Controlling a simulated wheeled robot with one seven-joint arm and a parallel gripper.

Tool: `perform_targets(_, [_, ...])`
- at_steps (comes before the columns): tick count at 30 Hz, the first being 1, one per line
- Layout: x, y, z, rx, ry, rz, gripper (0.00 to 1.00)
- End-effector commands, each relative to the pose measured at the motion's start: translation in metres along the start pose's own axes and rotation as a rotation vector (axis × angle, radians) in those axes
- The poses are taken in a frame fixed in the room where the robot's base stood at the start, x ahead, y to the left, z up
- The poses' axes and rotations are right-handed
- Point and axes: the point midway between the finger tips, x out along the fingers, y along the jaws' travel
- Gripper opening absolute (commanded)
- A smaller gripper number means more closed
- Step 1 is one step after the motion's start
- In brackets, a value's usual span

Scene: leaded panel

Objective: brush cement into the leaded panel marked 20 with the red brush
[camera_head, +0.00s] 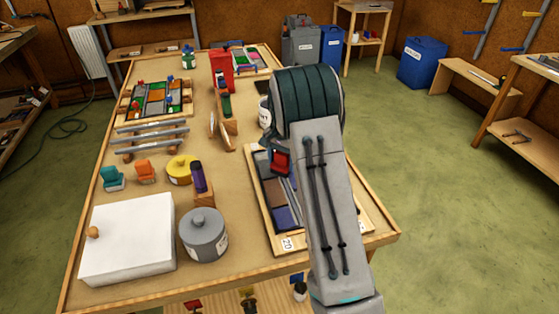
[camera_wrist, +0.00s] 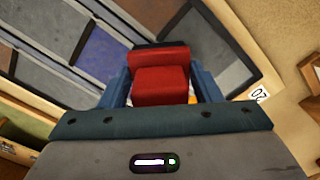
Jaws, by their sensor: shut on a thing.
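The leaded panel marked 20 (camera_head: 270,187) lies in a wooden frame near the table's right front edge. Its number tag (camera_head: 287,243) shows at the front corner. My arm covers its right part in the head view. My gripper (camera_wrist: 161,88) is shut on the red brush (camera_wrist: 160,72), which also shows in the head view (camera_head: 281,160). The brush is over the panel, near the tagged end of the frame in the wrist view. Its bristles are hidden, so I cannot tell whether they touch the panel. Grey and blue panes (camera_wrist: 100,50) with dark lead lines show beside it.
A grey lidded pot (camera_head: 203,235), a white box (camera_head: 128,240), a yellow tin (camera_head: 181,170) and a purple-topped bottle (camera_head: 198,178) stand left of the panel. A white tin (camera_head: 265,112) stands just behind it, partly hidden by my arm. Metal bars on a rack (camera_head: 150,137) lie farther left.

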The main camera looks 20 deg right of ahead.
Motion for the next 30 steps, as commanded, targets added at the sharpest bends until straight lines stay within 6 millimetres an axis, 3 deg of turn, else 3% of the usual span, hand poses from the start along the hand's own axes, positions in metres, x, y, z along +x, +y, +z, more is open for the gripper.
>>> perform_targets(16, [0.000,0.021,-0.020,0.002,0.000,0.000,0.40])
perform_targets(30, [0.000,0.025,-0.025,0.001,0.000,0.001,0.40])
